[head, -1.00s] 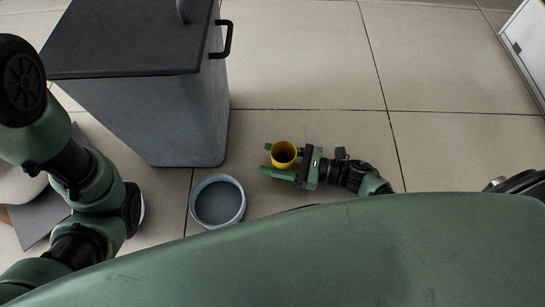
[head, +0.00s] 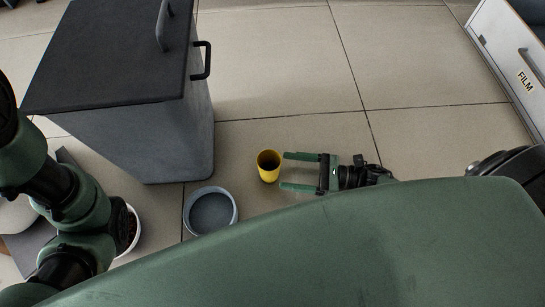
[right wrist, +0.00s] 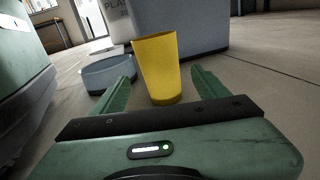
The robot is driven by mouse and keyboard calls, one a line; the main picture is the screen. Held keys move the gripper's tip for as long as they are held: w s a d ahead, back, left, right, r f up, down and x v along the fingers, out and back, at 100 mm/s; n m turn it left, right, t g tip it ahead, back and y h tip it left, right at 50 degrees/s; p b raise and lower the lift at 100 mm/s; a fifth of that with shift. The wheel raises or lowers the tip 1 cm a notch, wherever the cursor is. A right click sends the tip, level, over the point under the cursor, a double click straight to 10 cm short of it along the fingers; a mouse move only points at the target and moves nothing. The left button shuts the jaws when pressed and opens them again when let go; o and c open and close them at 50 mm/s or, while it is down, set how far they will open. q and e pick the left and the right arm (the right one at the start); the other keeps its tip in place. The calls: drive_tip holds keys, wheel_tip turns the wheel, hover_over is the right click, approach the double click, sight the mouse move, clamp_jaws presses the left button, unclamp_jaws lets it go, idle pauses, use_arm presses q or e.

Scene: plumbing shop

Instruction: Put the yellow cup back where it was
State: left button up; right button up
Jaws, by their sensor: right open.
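The yellow cup (head: 269,167) stands upright on the tiled floor, its open mouth facing up. It also shows in the right wrist view (right wrist: 157,70), just ahead of the fingers. My right gripper (head: 284,170) is open, with its fingertips just to the right of the cup in the head view, and nothing is held in it. In the right wrist view (right wrist: 162,95) its two green fingers lie apart, left and right of the cup's lower part. My left arm shows at the left edge of the head view, but its gripper is out of view.
A round grey-blue bowl (head: 210,212) stands on the floor left of the cup. A large grey bin (head: 140,140) with a dark lid and handle is behind it. A white drawer cabinet (head: 505,60) labelled FILM is at right. Open tiled floor lies behind the cup.

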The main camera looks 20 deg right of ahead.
drive_tip(key=shift+v, duration=1.45)
